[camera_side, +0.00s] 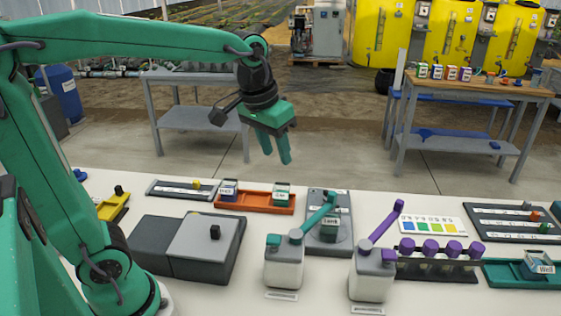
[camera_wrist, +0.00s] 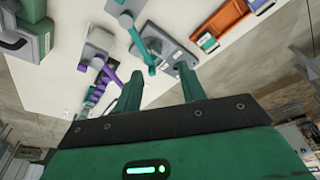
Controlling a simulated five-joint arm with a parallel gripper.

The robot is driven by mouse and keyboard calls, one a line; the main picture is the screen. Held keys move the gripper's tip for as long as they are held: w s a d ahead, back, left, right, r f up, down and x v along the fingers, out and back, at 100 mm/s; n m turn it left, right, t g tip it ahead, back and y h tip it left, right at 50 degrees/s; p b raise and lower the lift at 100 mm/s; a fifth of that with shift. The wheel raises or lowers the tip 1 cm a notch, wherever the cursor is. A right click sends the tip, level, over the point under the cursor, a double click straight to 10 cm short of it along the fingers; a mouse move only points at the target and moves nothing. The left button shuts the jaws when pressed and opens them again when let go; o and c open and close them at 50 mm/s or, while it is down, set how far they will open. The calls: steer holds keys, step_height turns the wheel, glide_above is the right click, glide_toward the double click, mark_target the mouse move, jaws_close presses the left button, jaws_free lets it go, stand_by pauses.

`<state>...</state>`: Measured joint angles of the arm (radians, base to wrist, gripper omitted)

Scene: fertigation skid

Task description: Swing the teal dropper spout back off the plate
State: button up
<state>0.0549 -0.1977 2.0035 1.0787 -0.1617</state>
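The teal dropper bottle (camera_side: 284,268) stands on the white table in the side view. Its teal spout (camera_side: 314,216) points up and right, its tip over the grey plate (camera_side: 316,247). A small labelled jar (camera_side: 331,228) sits on the plate, close to the spout. In the wrist view the teal spout (camera_wrist: 143,46) reaches over the edge of the plate (camera_wrist: 172,53). My gripper (camera_side: 277,157) is raised above the table, behind the dropper in the side view, touching nothing. In the wrist view its fingers (camera_wrist: 158,75) are apart with nothing between them.
A purple-spouted dropper (camera_side: 372,270) stands just right of the teal one. A grey box (camera_side: 200,245) lies to the left. An orange tray (camera_side: 257,207) with jars is behind, and a rack of purple-capped vials (camera_side: 435,268) is at right. The air around my gripper is free.

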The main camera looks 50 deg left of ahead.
steer(key=w+d+f+g, duration=0.1)
steer(key=w+d+f, duration=0.1)
steer(key=w, duration=0.5)
steer(key=n+g, duration=0.1)
steer(key=g, duration=0.1)
glide_above(333, 193)
steer(key=shift+a+f, duration=0.1)
steer(key=shift+f, duration=2.2)
steer(key=shift+f, duration=0.15)
steer(key=shift+f, duration=3.8)
jaws_close()
